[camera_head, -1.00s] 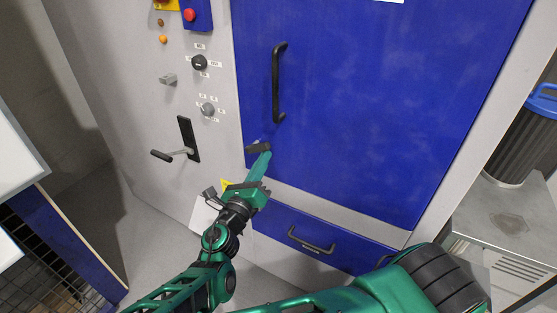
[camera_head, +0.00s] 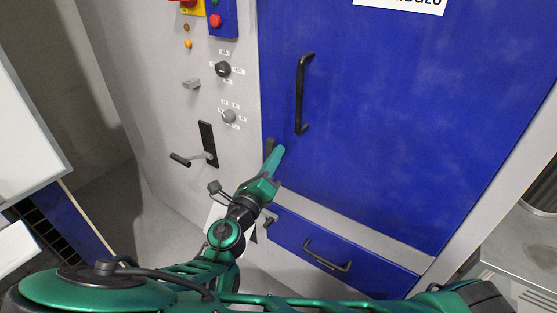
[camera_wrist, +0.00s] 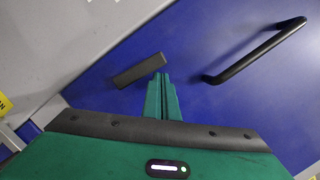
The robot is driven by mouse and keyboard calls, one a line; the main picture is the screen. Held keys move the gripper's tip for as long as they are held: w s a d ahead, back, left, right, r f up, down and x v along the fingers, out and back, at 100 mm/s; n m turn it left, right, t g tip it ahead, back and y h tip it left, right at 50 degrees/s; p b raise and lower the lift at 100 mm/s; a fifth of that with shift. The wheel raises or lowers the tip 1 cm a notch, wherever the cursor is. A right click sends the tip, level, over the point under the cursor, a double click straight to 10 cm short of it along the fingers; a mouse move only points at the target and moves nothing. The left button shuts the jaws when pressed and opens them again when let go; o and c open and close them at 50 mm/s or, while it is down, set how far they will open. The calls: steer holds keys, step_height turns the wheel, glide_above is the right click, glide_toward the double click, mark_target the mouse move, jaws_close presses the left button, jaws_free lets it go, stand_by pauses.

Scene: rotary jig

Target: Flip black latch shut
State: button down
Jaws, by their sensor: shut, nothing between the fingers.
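The black latch (camera_head: 270,147) is a short dark bar at the left edge of the blue door (camera_head: 380,120). It stands about upright, roughly in line with the door handle. In the wrist view the latch (camera_wrist: 138,70) lies just beyond and to the left of my fingertips. My gripper (camera_head: 280,151) is shut and empty, its green fingers just right of the latch in the head view. In the wrist view the gripper (camera_wrist: 160,78) tip is very close to the latch's near end; I cannot tell if they touch.
A long black door handle (camera_head: 300,95) is above and right of the gripper. A lever (camera_head: 190,157) and knobs (camera_head: 223,69) are on the grey panel to the left. A blue drawer with a black handle (camera_head: 326,256) is below.

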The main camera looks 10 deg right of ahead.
steer(key=shift+w+a+r, duration=0.2)
steer(key=shift+a, duration=0.05)
steer(key=shift+w+a+r, duration=0.1)
steer(key=shift+a+r, duration=0.05)
steer(key=shift+r, duration=0.1)
stand_by(0.4)
steer(key=s+a, duration=0.1)
steer(key=s, duration=1)
steer(key=shift+s+f, duration=0.2)
steer(key=shift+s, duration=0.1)
